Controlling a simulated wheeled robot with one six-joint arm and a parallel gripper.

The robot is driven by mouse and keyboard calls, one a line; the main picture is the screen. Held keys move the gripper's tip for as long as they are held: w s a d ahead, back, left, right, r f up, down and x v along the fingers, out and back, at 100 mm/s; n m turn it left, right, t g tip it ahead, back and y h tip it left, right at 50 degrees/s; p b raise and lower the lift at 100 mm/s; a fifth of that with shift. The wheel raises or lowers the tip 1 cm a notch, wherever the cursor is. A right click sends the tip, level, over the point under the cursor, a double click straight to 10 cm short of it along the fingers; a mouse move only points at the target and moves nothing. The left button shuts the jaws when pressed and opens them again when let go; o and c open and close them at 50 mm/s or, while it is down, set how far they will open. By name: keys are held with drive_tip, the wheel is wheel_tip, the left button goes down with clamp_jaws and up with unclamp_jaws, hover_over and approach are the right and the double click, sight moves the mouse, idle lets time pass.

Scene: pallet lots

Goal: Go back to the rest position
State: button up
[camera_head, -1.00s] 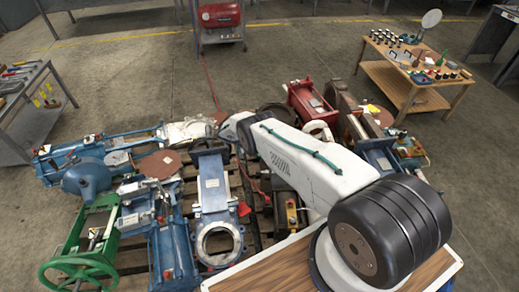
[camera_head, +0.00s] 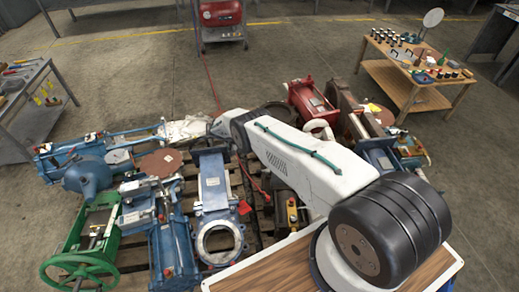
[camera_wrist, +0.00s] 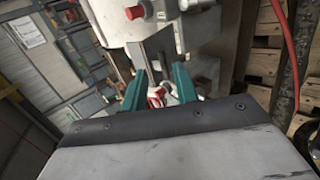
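My gripper shows in the wrist view (camera_wrist: 158,84) as two teal fingers standing apart. A small red and white shape (camera_wrist: 157,96) shows in the gap between them; I cannot tell whether it is part of the gripper or something behind it. Beyond the fingers is a whitish body with a red knob (camera_wrist: 134,13). In the head view my white arm reaches forward and left over the pallet load, and my gripper is hidden at its far end, near a pale wrapped item (camera_head: 188,129).
Blue valves and machine parts (camera_head: 213,185), a green frame with handwheel (camera_head: 96,235) and red machines (camera_head: 308,100) crowd the wooden pallet around my arm. A grey workbench (camera_head: 32,108) stands left, a wooden table (camera_head: 412,90) right. Open floor lies behind.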

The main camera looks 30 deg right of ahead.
drive_tip(key=v, duration=0.4)
drive_tip(key=shift+w+d+r, duration=0.1)
drive_tip(key=shift+w+r, duration=0.05)
drive_tip(key=shift+r, duration=0.1)
drive_tip(key=shift+w, duration=0.1)
